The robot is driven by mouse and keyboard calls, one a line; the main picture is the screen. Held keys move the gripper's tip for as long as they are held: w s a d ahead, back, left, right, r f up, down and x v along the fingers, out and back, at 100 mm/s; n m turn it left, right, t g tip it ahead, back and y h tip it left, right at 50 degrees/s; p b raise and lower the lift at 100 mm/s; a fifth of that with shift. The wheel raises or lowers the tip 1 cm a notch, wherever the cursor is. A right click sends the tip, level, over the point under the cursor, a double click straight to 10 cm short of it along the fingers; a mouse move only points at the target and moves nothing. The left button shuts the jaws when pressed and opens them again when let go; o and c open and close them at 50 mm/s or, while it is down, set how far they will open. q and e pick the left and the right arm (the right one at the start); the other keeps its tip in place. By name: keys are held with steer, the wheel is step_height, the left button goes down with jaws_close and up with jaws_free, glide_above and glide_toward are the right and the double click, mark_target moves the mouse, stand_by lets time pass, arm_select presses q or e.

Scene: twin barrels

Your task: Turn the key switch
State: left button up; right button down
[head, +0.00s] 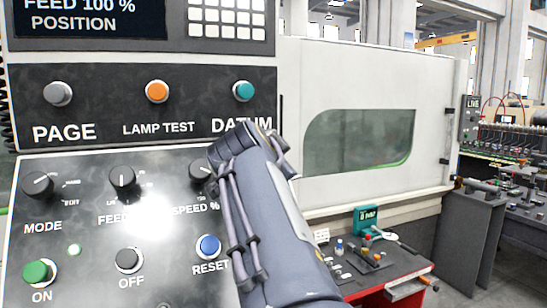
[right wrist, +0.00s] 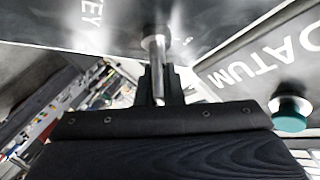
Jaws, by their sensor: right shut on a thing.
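The key switch shows in the right wrist view as a metal key (right wrist: 155,48) standing out from the grey panel, beside a partly visible label ending in "EY". My right gripper (right wrist: 159,88) has its dark fingers closed around the key's shaft. In the head view my right arm (head: 262,205) reaches up from the bottom and covers the key and the gripper's fingertips. How far the key is turned cannot be told. My left gripper is in neither view.
The control panel carries a teal DATUM button (head: 243,91), an orange lamp test button (head: 157,91), a blue RESET button (head: 208,246), a green ON button (head: 39,273) and several knobs near my arm. A red bench (head: 395,285) with tools stands at right.

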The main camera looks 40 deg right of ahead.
steer(key=c, duration=1.6)
jaws_free()
steer(key=shift+o, duration=0.2)
steer(key=b+v, duration=0.1)
steer(key=v, duration=0.6)
steer(key=shift+s+a+b, duration=0.25)
steer(key=shift+a+b, duration=0.05)
steer(key=shift+b, duration=0.1)
steer(key=shift+r, duration=0.1)
